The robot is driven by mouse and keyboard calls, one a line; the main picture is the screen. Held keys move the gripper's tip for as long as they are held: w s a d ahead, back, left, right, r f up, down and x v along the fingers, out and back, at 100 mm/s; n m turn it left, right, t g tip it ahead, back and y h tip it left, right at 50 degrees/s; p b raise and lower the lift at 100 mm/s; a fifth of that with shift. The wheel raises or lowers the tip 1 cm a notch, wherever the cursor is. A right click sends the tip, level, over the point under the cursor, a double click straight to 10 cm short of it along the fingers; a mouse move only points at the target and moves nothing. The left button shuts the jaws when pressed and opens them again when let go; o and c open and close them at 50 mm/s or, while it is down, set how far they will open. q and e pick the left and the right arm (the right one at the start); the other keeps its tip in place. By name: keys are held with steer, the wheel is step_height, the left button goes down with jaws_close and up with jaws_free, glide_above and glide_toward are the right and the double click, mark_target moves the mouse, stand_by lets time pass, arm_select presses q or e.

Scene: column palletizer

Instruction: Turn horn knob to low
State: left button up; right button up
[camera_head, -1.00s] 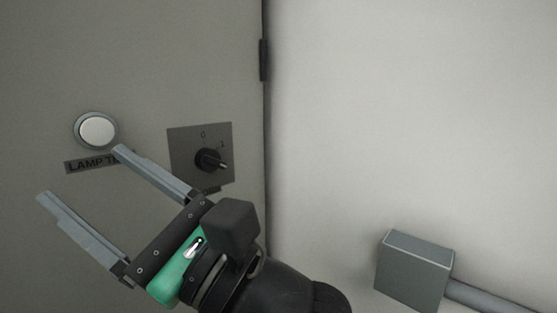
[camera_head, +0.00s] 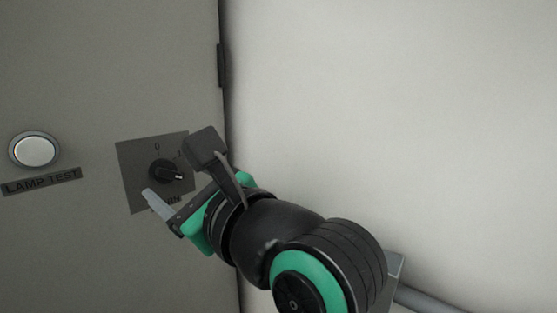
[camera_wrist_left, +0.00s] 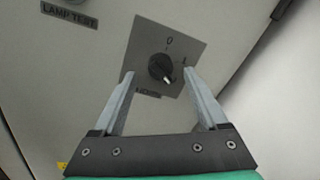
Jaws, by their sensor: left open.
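The horn knob (camera_head: 164,171) is a black rotary knob on a dark grey square plate (camera_head: 127,169) on the cabinet door. The plate carries a 0 and a 1 mark, with a partly covered label below. In the left wrist view the knob (camera_wrist_left: 161,68) has its white pointer turned to the lower right. My right gripper is not in view.
A white round button (camera_head: 34,149) with a LAMP TEST label (camera_head: 41,181) is left of the plate. A dark hinge (camera_head: 221,65) sits on the door's right edge. A grey box (camera_head: 396,264) with a pipe is partly hidden behind my arm. The pale wall at right is bare.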

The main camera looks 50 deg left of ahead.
mark_target(166, 173)
arm_select(q)
steer(key=shift+s+a, duration=0.15)
steer(key=shift+a, duration=1.15)
jaws_close()
